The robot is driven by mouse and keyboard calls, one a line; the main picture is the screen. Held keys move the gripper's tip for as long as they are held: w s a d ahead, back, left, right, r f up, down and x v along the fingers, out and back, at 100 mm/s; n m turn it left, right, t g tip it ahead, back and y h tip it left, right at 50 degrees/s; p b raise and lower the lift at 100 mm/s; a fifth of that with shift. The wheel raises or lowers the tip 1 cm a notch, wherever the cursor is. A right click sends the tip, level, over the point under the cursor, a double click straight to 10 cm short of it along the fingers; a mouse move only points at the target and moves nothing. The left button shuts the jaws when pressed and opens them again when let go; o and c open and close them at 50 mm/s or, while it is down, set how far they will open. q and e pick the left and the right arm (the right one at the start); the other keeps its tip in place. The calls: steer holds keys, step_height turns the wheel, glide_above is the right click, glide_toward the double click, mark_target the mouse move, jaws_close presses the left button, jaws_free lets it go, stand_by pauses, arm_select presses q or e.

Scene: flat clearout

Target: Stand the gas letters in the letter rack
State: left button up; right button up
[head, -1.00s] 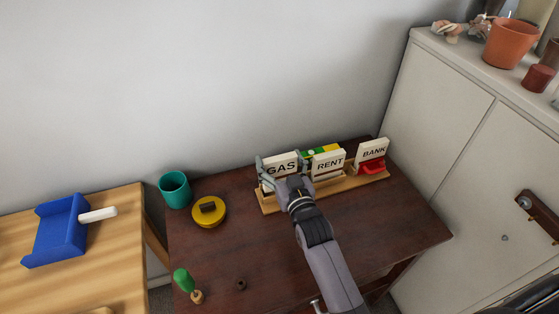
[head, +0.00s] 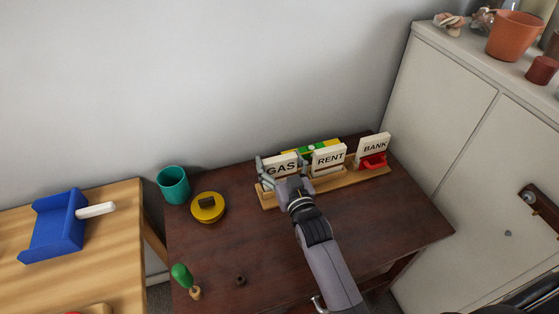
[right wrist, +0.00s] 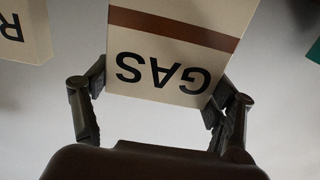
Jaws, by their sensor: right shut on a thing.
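A cream card marked GAS (head: 281,168) stands upright at the left end of the wooden letter rack (head: 374,178). My right gripper (head: 283,178) is shut on this card, with a finger at each side edge. In the right wrist view the GAS card (right wrist: 175,60) appears upside down, with a brown stripe, between the fingers (right wrist: 160,108). The gripper hides the card's lower part, so I cannot tell whether it touches the rack's base. Cards marked RENT (head: 329,158) and BANK (head: 374,148) stand to its right. My left gripper is not in view.
A yellow-and-green thing (head: 325,145) shows behind the GAS and RENT cards. A red thing (head: 374,162) is before BANK. A teal cup (head: 173,185) and yellow round thing (head: 207,207) stand left on the dark table (head: 390,240). A white cabinet (head: 450,130) borders the right.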

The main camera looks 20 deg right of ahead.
steer(key=shift+f+b, duration=0.4)
steer(key=shift+f, duration=0.25)
steer(key=o, duration=1.2)
steer(key=shift+o, duration=0.2)
steer(key=shift+s, duration=0.1)
steer(key=s, duration=1.1)
steer(key=shift+s+d, duration=0.2)
steer(key=shift+s, duration=0.2)
steer(key=shift+f, duration=0.1)
